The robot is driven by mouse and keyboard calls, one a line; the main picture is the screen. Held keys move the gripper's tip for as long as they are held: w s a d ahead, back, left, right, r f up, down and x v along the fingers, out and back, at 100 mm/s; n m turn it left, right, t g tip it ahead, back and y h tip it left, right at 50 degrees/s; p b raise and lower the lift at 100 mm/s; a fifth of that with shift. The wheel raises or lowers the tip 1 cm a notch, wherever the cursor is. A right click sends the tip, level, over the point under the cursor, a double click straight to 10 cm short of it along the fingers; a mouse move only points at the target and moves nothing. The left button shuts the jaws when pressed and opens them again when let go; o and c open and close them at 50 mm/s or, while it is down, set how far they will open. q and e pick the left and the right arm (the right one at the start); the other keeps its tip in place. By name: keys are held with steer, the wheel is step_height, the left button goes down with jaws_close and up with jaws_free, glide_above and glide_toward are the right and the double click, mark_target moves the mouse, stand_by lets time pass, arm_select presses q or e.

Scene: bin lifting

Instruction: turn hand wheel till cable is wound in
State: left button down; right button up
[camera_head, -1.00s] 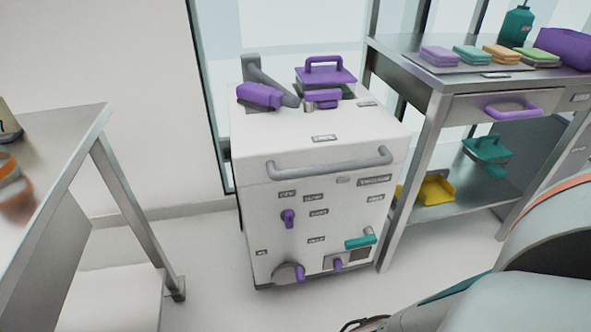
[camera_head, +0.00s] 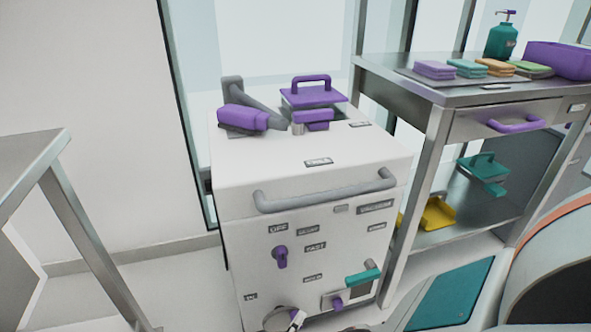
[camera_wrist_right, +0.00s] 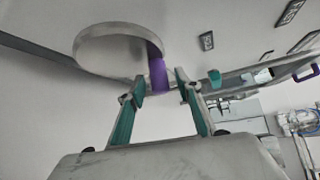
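The hand wheel (camera_head: 276,320) is a grey disc low on the front of a white cabinet, cut by the bottom edge of the head view. In the right wrist view the disc (camera_wrist_right: 108,47) shows large, with its purple handle (camera_wrist_right: 157,74) sticking out. My right gripper (camera_wrist_right: 160,90) is open, with its fingertips on either side of the handle and visible gaps to it. In the head view only a small part of this gripper (camera_head: 298,319) shows at the wheel. I cannot make out the cable for certain. My left gripper is not in view.
The white cabinet (camera_head: 235,240) has a grey bar handle (camera_head: 325,192), a purple knob (camera_head: 280,257) and a teal lever (camera_head: 363,277) on its front. A steel table (camera_head: 25,165) stands left. A steel bench (camera_head: 425,98) with sponges stands close on the right.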

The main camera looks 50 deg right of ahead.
steer(key=shift+w+d+f, duration=0.1)
steer(key=shift+w+d, duration=0.05)
steer(key=shift+d, duration=0.3)
jaws_close()
